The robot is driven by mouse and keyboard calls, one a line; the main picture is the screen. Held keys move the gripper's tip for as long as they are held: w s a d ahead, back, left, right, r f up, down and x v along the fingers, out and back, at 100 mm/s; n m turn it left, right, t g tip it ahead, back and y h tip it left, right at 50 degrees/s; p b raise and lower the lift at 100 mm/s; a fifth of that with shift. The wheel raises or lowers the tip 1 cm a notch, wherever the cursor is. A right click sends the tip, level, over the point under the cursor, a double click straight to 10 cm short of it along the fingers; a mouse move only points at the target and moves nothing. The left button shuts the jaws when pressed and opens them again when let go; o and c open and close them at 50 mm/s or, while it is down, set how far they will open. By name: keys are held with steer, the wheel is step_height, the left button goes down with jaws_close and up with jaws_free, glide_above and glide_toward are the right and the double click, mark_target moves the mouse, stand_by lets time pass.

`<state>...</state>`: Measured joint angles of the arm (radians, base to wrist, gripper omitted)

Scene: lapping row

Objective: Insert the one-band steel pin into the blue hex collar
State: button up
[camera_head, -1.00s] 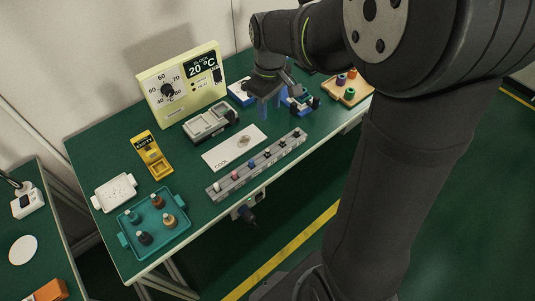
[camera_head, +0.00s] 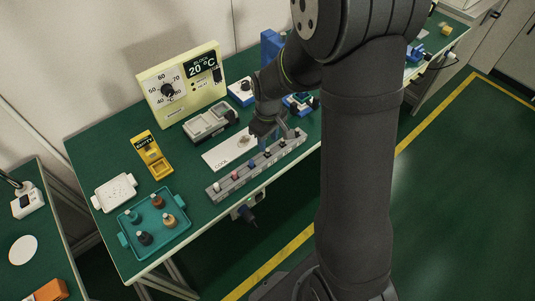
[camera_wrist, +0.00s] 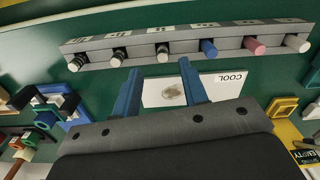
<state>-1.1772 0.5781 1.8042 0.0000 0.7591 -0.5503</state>
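The grey rack (camera_head: 240,181) holds a row of pins; it also crosses the top of the wrist view (camera_wrist: 228,47). Three pale steel pins stand at its left in the wrist view. The leftmost pin (camera_wrist: 75,63) and its neighbour (camera_wrist: 118,57) show dark bands. The third pin (camera_wrist: 162,53) looks like the one-band pin, but its band is too small to be sure. My gripper (camera_wrist: 160,70) is open and empty, its blue fingers below the rack, roughly either side of that third pin's line. I cannot clearly make out the blue hex collar.
A blue fixture (camera_head: 299,102) stands behind the rack. A white COOL plate (camera_head: 218,156) lies beside the rack. A teal tray (camera_head: 126,226) with several bottles, a yellow stand (camera_head: 152,156) and a dial block (camera_head: 181,83) are further left. My arm hides the table's right part.

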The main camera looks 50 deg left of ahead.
mark_target(267, 149)
steer(key=shift+s+f, duration=0.2)
steer(key=shift+f, duration=1.65)
jaws_close()
steer(key=shift+r, duration=0.1)
steer(key=shift+r, duration=0.45)
step_height(267, 149, up, 4)
steer(key=shift+w+d+f, duration=0.1)
steer(key=shift+d+f, duration=0.05)
steer(key=shift+f, duration=0.1)
steer(key=w+d+r, duration=0.6)
steer(key=w+d, duration=0.1)
steer(key=d, duration=0.2)
steer(key=w+a+r, duration=0.3)
steer(key=w+a, duration=1.6)
steer(key=a, duration=0.2)
steer(key=shift+w, duration=0.3)
